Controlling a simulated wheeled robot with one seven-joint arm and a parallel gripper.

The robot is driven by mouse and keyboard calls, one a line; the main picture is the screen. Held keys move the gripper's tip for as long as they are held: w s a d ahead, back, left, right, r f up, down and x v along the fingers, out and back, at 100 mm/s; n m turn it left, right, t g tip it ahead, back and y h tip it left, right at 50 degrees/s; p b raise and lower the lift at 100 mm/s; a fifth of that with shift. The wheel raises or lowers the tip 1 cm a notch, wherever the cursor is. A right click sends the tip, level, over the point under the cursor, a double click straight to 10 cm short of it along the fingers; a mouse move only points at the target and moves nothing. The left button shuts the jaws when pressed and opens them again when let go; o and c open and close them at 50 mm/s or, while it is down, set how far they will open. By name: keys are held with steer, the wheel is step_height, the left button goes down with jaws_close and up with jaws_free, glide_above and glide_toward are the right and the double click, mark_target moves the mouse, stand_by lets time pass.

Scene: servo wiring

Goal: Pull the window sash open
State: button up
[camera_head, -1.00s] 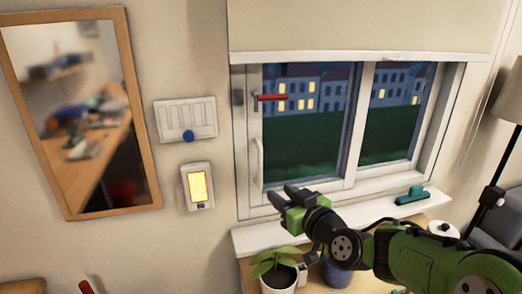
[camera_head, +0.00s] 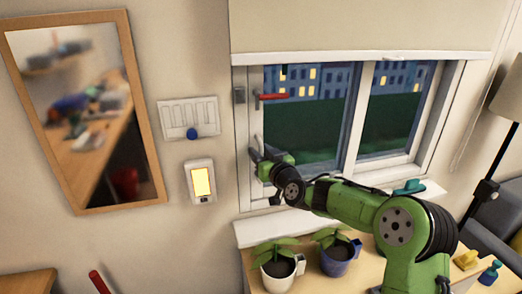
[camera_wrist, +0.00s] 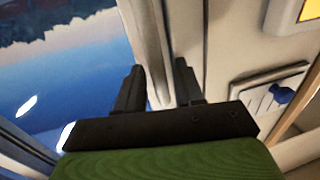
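The window has a left sash (camera_head: 353,120) in a white frame, and it looks flush with the frame. A white upright pull handle (camera_head: 256,143) runs down the sash's left side; its lower part is hidden by my gripper. A red lever (camera_head: 272,97) points right near the top left of the sash. My gripper (camera_head: 256,164) is at the handle. In the wrist view my gripper's dark fingers (camera_wrist: 158,88) stand apart, with a pale upright bar (camera_wrist: 153,45), apparently the handle, between them. I cannot tell whether either finger touches it.
A sill (camera_head: 265,230) lies below, with two potted plants (camera_head: 277,272) beneath it. A teal object (camera_head: 409,187) sits on the sill at the right. A switch panel (camera_head: 190,118), a lit yellow panel (camera_head: 201,182) and a mirror (camera_head: 85,110) are on the left wall.

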jaws_close()
stand_by(0.3)
